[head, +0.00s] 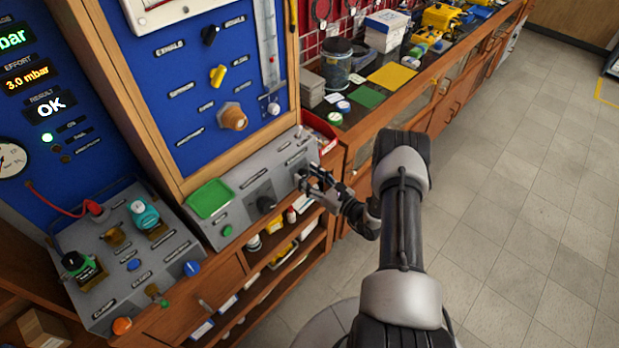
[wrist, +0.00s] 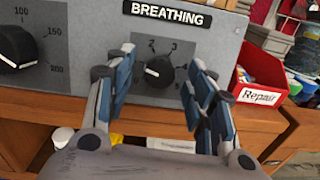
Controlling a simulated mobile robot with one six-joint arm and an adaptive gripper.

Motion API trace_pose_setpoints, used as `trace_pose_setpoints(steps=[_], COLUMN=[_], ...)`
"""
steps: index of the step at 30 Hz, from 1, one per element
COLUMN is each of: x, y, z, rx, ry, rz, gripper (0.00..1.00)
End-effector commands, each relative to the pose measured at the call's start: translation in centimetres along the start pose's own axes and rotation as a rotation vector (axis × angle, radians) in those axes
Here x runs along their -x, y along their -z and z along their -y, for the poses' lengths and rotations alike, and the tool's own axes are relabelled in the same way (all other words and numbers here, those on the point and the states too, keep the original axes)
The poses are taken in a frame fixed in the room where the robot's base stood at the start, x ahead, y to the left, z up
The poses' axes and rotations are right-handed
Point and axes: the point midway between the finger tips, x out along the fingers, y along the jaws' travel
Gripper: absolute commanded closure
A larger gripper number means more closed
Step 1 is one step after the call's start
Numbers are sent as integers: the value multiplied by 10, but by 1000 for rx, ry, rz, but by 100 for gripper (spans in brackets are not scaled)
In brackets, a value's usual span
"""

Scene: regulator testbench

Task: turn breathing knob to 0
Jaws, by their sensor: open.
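The breathing knob (wrist: 159,72) is a small black dial on the grey panel, under the BREATHING label (wrist: 167,13). Scale marks 2 and 3 show above it; a pale pointer mark seems to lie toward its upper left, but its exact reading is too small to tell. My gripper (wrist: 160,58) is open, with one blue-padded finger on each side of the knob. I cannot tell whether either finger touches it. In the head view my gripper (head: 311,181) is at the right end of the grey console and hides most of the knob.
A larger black dial (wrist: 15,46) with marks 100 to 200 sits left of the knob; it also shows in the head view (head: 266,204). A red Repair bin (wrist: 257,78) stands close on the right. A green tray (head: 210,199) lies on the console. Open shelves are below.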

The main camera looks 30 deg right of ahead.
Motion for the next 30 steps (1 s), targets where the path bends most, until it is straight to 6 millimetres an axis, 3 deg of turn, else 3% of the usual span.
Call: trace_pose_setpoints(steps=[20,30], x=[0,0], y=[0,1], z=[0,1], rx=[0,47], ry=[0,-9], rz=[0,1], gripper=[94,95])
